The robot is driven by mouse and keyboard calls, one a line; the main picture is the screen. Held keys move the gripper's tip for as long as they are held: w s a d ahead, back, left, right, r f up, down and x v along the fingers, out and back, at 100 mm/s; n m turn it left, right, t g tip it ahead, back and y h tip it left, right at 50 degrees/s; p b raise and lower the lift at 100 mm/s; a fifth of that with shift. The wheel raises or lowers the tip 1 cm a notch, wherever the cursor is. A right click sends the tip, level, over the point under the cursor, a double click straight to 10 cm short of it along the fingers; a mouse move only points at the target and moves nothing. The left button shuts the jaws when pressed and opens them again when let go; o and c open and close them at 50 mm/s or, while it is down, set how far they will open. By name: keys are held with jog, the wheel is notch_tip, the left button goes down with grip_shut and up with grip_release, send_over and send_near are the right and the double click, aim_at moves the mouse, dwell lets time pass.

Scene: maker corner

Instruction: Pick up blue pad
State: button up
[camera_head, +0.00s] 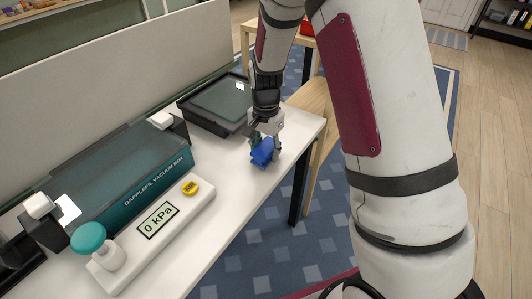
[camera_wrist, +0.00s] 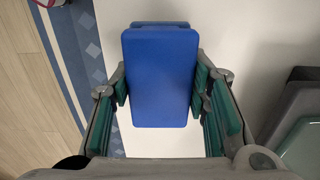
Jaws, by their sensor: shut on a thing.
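The blue pad (camera_head: 262,152) is a small blue block at the far right end of the white table. In the wrist view the blue pad (camera_wrist: 160,78) fills the space between the fingers, its flat face toward the camera. My gripper (camera_head: 265,146) is shut on it, with green finger pads (camera_wrist: 163,92) against its left and right sides. In the head view the pad looks tilted. I cannot tell whether it touches the table or is just above it.
A vacuum box (camera_head: 150,190) with a teal front stands on the white table (camera_head: 225,215). A dark tray (camera_head: 190,109) sits behind my gripper. The table edge is close.

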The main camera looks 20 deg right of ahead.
jog(key=shift+s+r, duration=0.2)
jog(key=shift+r, duration=0.35)
jog(key=shift+s+r, duration=0.15)
jog(key=shift+r, duration=0.35)
jog(key=s+r+p, duration=0.1)
jog(key=s, duration=1.4)
jog(key=shift+s, duration=0.2)
jog(key=shift+r, duration=0.1)
jog(key=o, duration=0.5)
jog(key=shift+c, duration=1.4)
jog(key=shift+p, duration=0.45)
